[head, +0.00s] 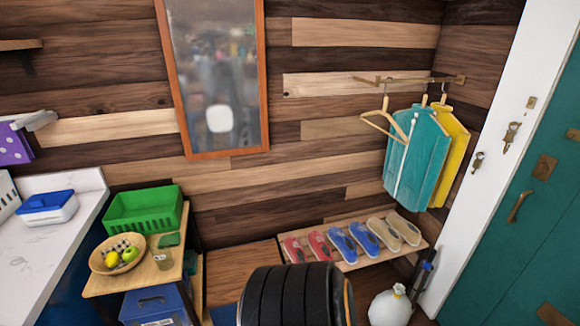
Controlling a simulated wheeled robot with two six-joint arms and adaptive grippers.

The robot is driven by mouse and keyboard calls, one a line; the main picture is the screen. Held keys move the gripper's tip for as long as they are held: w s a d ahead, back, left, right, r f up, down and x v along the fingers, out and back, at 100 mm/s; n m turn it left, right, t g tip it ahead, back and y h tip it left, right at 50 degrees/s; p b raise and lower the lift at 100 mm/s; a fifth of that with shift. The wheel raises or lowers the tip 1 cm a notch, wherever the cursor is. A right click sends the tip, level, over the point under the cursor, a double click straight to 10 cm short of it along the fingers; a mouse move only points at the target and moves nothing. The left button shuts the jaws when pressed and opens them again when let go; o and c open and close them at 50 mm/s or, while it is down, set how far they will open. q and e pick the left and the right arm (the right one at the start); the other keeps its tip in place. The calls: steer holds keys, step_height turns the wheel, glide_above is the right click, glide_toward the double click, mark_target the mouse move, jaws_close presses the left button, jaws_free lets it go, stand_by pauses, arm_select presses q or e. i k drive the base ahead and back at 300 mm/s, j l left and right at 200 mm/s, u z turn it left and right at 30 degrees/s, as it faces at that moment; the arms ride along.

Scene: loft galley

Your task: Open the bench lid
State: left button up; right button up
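I cannot pick out a bench lid for certain in the head view. A low wooden board (347,267) against the back wall carries a row of red, blue and tan shoes (352,241). A flat brown wooden surface (236,262) lies to its left, and I cannot tell whether it is a bench top or floor. Neither of my grippers is in view.
A wooden stand (105,284) at left holds a green basket (143,209), a fruit bowl (118,254) and a glass (163,259), with a blue box (155,305) below. Clothes (417,155) hang at right beside a teal door (535,235). A white sack (390,307) stands low right.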

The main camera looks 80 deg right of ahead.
mark_target(228, 271)
steer(key=z, duration=2.15)
